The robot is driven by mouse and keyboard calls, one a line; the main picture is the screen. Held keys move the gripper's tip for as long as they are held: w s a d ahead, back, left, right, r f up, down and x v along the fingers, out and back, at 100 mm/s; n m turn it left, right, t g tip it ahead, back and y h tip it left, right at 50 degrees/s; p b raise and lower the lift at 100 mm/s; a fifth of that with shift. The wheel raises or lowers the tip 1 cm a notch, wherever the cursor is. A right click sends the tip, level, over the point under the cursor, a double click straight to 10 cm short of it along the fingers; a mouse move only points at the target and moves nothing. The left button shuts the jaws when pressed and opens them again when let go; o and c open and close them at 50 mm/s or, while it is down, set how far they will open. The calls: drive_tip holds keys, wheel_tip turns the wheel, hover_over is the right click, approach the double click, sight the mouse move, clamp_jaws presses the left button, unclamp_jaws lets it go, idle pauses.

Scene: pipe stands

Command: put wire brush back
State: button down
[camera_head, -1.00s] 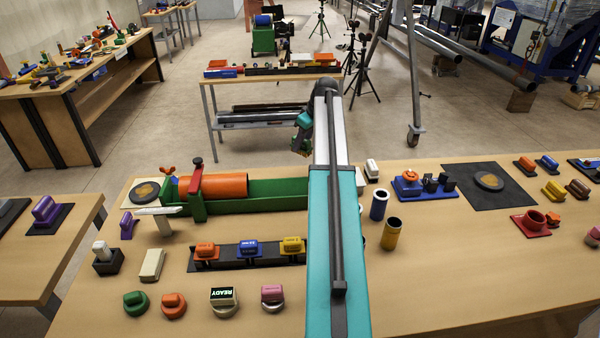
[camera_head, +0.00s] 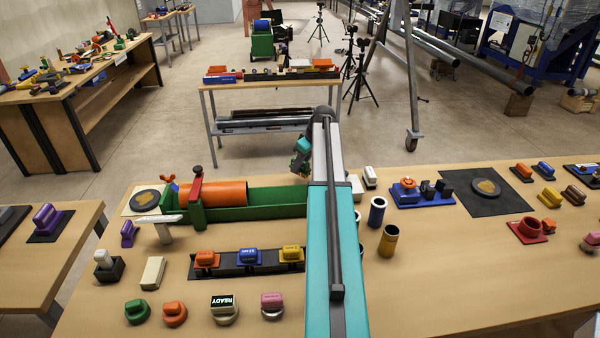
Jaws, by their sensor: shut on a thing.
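My gripper (camera_head: 299,168) is small and partly hidden beside the far end of my teal and grey arm. It hangs beyond the workbench's back edge in the picture, above and behind the right end of the green pipe stand. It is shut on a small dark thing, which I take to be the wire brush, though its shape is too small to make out. The green stand (camera_head: 255,205) holds an orange pipe (camera_head: 225,193) lying in it. No empty place for the brush can be told for certain. My arm hides the middle of the bench.
A black rack (camera_head: 232,270) with orange, blue and yellow blocks stands in front of the stand. Blue (camera_head: 377,211) and yellow (camera_head: 389,240) upright tubes stand right of my arm. A blue tray (camera_head: 420,196) and a black mat (camera_head: 512,206) lie beyond.

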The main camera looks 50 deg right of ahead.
sight(301, 171)
drive_tip(key=shift+f+p, duration=0.6)
drive_tip(key=shift+f, duration=1.2)
drive_tip(key=shift+f, duration=0.15)
drive_tip(key=c, duration=1.3)
unclamp_jaws()
drive_tip(key=shift+r, duration=0.25)
drive_tip(key=b+v, duration=0.4)
drive_tip(key=v, duration=0.7)
drive_tip(key=shift+s+r, duration=0.15)
drive_tip(key=shift+r, duration=0.25)
